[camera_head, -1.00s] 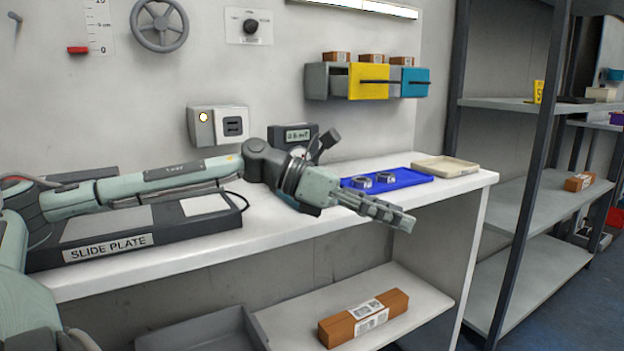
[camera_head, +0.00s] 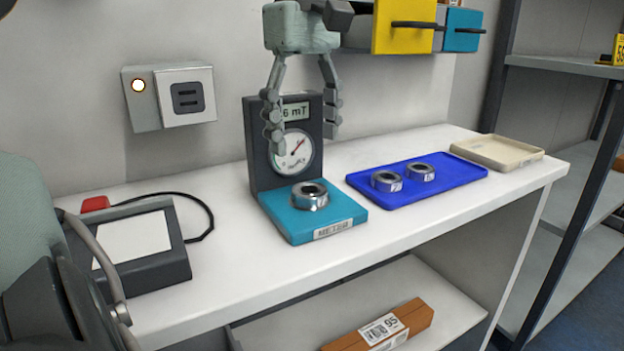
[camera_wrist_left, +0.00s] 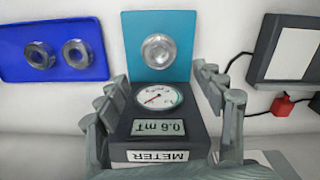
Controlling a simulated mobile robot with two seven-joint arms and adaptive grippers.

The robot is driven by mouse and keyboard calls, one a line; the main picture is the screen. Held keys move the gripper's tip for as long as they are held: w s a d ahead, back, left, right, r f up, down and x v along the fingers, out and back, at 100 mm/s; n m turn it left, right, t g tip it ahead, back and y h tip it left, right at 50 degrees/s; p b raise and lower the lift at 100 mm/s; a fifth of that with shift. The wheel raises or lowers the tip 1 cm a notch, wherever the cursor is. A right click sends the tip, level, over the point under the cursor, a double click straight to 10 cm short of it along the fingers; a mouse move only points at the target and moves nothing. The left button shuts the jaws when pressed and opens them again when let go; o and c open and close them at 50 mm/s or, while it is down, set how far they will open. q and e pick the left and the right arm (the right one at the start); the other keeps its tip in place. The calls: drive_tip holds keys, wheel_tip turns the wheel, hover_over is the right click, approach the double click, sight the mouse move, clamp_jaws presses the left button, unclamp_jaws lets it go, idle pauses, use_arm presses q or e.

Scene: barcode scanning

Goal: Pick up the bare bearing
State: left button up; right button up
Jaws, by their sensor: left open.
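A bare metal bearing (camera_head: 310,194) with no visible label lies on the teal plate of the meter (camera_head: 318,220). It also shows in the left wrist view (camera_wrist_left: 158,50). Two more bearings, each with a small white label, lie on the blue tray: one on the left (camera_head: 386,181), one on the right (camera_head: 421,172). My left gripper (camera_head: 303,128) points down, open and empty, above the bare bearing and in front of the meter's dial. In the left wrist view its fingers (camera_wrist_left: 160,82) stand either side of the meter's upright. My right gripper is not in view.
The blue tray (camera_head: 440,187) and a beige tray (camera_head: 497,153) stand right of the meter. A dark device with a pale pad (camera_head: 133,240) and cable is at left. Yellow (camera_head: 403,27) and teal (camera_head: 463,30) bins hang close to my arm. A brown box (camera_head: 408,318) lies below.

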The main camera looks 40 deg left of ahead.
sight(309, 189)
use_arm(q)
drive_tip(key=shift+a, duration=0.2)
drive_tip(key=shift+f, duration=0.45)
drive_tip(key=f, duration=0.3)
drive_tip(key=d+f, duration=0.1)
drive_tip(key=f, duration=0.1)
drive_tip(key=shift+f, duration=0.75)
drive_tip(key=shift+w, duration=0.1)
drive_tip(key=c, duration=1.5)
drive_tip(key=shift+o, duration=0.2)
drive_tip(key=shift+a+r, duration=0.1)
drive_tip(key=shift+r, duration=0.5)
drive_tip(key=r, duration=0.3)
drive_tip(key=shift+s+r, duration=0.25)
drive_tip(key=shift+s, duration=0.15)
drive_tip(key=s+d+r, duration=0.2)
drive_tip(key=s+r, duration=0.4)
drive_tip(key=s, duration=0.4)
drive_tip(key=shift+s+d+r+b, duration=0.15)
drive_tip(key=shift+s+d+b, duration=0.15)
drive_tip(key=shift+s+b, duration=0.1)
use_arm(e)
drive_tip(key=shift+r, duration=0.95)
